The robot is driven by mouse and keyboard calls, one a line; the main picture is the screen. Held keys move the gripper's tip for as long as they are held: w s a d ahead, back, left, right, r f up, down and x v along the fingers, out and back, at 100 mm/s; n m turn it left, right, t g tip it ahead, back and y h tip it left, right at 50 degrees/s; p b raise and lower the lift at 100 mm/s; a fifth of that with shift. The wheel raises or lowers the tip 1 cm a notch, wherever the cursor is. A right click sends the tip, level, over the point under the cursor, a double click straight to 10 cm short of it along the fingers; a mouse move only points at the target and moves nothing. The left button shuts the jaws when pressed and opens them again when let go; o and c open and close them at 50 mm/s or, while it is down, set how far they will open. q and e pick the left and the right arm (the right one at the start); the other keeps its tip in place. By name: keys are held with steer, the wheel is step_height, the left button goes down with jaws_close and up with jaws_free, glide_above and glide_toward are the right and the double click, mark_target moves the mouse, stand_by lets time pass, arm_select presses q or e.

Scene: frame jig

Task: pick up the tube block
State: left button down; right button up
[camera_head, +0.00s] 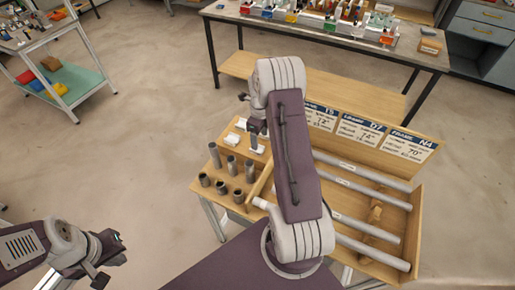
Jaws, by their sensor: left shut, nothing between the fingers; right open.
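Small white blocks (257,148) lie at the back of the left part of the wooden jig, partly hidden by my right arm. I cannot tell which piece is the tube block. My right gripper (257,136) is open and points down just above or beside these blocks. Its fingertips are small and partly hidden, and I cannot tell if they touch anything. Several short grey tubes (232,165) stand upright in front of the blocks. My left gripper (112,262) is shut and empty, low at the left, well apart from the jig.
Long grey tubes (365,228) lie in the jig's right part, below label cards (357,132). My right arm covers the jig's middle. A workbench (330,38) with colored bins stands behind. A shelf cart (68,84) is at the upper left. The floor between is clear.

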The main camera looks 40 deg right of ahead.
steer(key=w+f, duration=0.2)
steer(key=f, duration=0.1)
steer(key=shift+p, duration=0.35)
steer(key=f, duration=0.2)
steer(key=shift+a+f+p, duration=0.25)
steer(key=shift+f+p, duration=0.1)
steer(key=shift+s+f, duration=0.35)
arm_select(q)
steer(key=shift+w+d+r, duration=0.1)
steer(key=shift+w+r, duration=0.5)
steer(key=shift+w, duration=0.15)
arm_select(e)
steer(key=shift+w, duration=0.1)
steer(key=shift+w+f, duration=0.1)
steer(key=shift+c, duration=1)
steer(key=shift+w, duration=0.15)
steer(key=c, duration=0.5)
jaws_close()
arm_select(q)
steer(key=shift+w, duration=0.1)
arm_select(e)
steer(key=shift+s, duration=0.2)
arm_select(q)
steer(key=shift+f, duration=0.1)
